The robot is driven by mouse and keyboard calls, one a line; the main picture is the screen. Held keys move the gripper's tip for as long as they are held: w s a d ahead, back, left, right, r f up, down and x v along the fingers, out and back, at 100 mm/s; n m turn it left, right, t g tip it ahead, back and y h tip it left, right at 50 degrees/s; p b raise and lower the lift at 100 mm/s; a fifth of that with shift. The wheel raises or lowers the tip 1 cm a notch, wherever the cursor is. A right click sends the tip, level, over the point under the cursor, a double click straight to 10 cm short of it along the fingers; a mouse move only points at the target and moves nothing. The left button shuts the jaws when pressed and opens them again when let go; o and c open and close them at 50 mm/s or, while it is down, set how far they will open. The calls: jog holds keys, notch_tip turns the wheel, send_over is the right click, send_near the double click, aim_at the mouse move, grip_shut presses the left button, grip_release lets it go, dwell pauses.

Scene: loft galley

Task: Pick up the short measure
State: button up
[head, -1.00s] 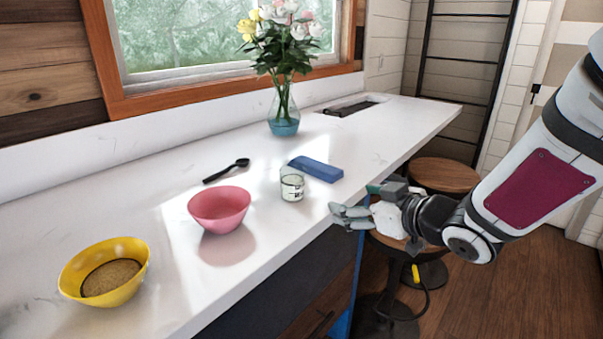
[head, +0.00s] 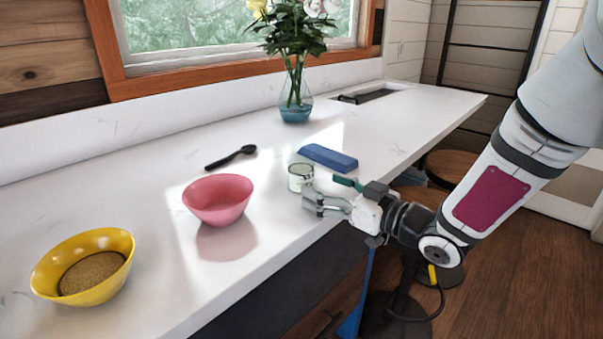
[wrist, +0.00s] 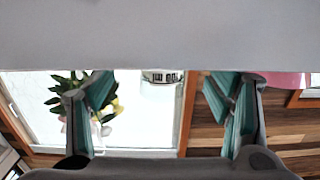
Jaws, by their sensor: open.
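The short measure looks to be the small clear glass cup (head: 301,178) with dark marking, upright on the white counter near its front edge. In the wrist view, which is upside down, the cup (wrist: 162,76) shows between the two fingers and beyond them. My gripper (head: 312,203) is open and empty, just in front of and slightly right of the cup in the head view. Its fingers (wrist: 160,92) stand wide apart in the wrist view. I cannot tell whether a fingertip touches the cup.
A pink bowl (head: 218,200) stands left of the cup, a blue block (head: 328,158) close behind it. A stool (head: 452,168) is at right.

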aim_at(310, 181)
jog(key=x, duration=0.4)
jog(key=shift+a+r, duration=0.3)
jog(key=shift+a, duration=0.1)
jog(key=shift+w+a, duration=0.35)
jog(key=shift+w, duration=0.05)
jog(key=c, duration=1.4)
